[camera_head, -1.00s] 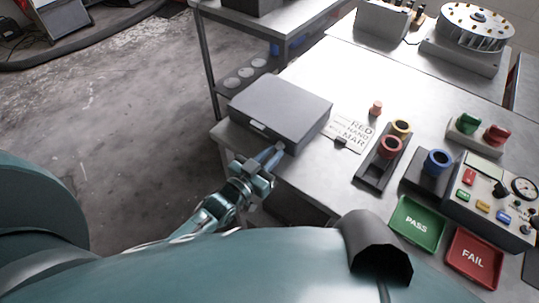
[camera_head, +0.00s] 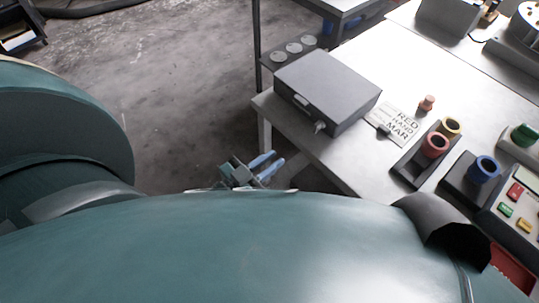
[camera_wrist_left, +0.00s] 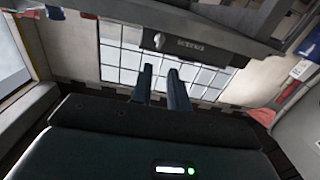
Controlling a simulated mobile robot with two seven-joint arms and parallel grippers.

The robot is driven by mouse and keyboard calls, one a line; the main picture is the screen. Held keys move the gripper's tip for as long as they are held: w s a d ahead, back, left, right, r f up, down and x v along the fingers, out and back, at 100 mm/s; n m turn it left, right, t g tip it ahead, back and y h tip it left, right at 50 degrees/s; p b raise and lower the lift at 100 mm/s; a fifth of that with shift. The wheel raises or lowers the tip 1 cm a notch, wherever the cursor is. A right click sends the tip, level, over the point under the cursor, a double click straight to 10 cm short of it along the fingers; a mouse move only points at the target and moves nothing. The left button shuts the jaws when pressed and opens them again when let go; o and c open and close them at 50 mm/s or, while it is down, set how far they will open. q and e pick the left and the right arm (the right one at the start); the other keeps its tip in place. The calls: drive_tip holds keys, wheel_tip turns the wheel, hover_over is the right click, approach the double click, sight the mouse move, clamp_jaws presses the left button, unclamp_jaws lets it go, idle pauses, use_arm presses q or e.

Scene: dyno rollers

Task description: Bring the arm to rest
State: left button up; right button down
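My left gripper (camera_head: 272,163) is just above the edge of my own teal body in the head view, off the near left side of the workbench. Its two blue fingers are apart with nothing between them. In the left wrist view the gripper (camera_wrist_left: 161,69) also shows two dark fingers with an empty gap, pointing toward a bright window grid. It is clear of the closed grey case (camera_head: 328,88) on the bench corner. My right gripper is not in view.
The workbench (camera_head: 345,160) holds a lettered card (camera_head: 400,124), a small pinkish peg (camera_head: 427,103), a stand with red (camera_head: 435,145) and yellow rings, a blue ring (camera_head: 484,169) and a control panel with buttons. Open concrete floor (camera_head: 180,95) lies left of the bench.

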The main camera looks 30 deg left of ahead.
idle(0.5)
use_arm(q)
drive_tip(key=s+a+r+n+g+y, duration=0.2)
drive_tip(key=s+g+y, duration=0.4)
drive_tip(key=s+g, duration=0.7)
drive_tip(key=w+d+f+m+t+h, duration=0.1)
drive_tip(key=w+d+f+t+h, duration=0.2)
drive_tip(key=w+d+f+t, duration=0.3)
drive_tip(key=shift+w+f+t, duration=0.3)
drive_tip(key=shift+w+f, duration=0.2)
drive_tip(key=shift+f, duration=0.3)
idle(0.6)
